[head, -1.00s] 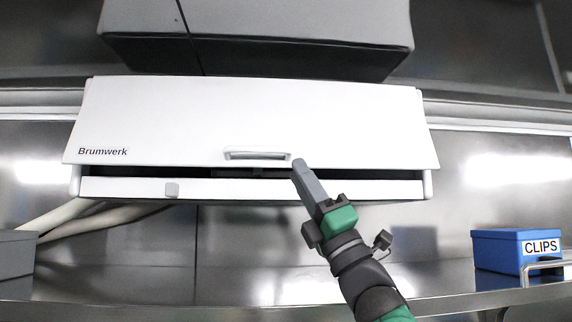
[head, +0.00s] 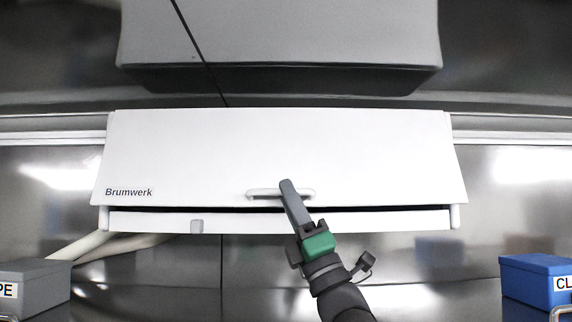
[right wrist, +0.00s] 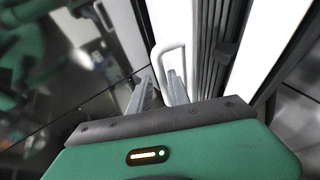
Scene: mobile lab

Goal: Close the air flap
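The air flap (head: 270,150) is the wide white front panel marked Brumwerk on a wall unit. A narrow dark gap shows between its lower edge and the white bottom strip (head: 330,221). Its handle (head: 265,193) is a pale bar low in the middle. My right gripper (head: 288,184) is at the handle's right half, its tip overlapping the flap. In the right wrist view my right gripper (right wrist: 160,75) has its two fingers apart, with the looped handle (right wrist: 171,47) at the tips. Whether the fingers touch it is unclear. My left gripper is not in view.
A grey box-shaped housing (head: 280,50) hangs above the flap. A blue box (head: 540,280) is at the lower right and a grey box (head: 35,285) at the lower left. Pale hoses (head: 105,243) run below the unit's left end.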

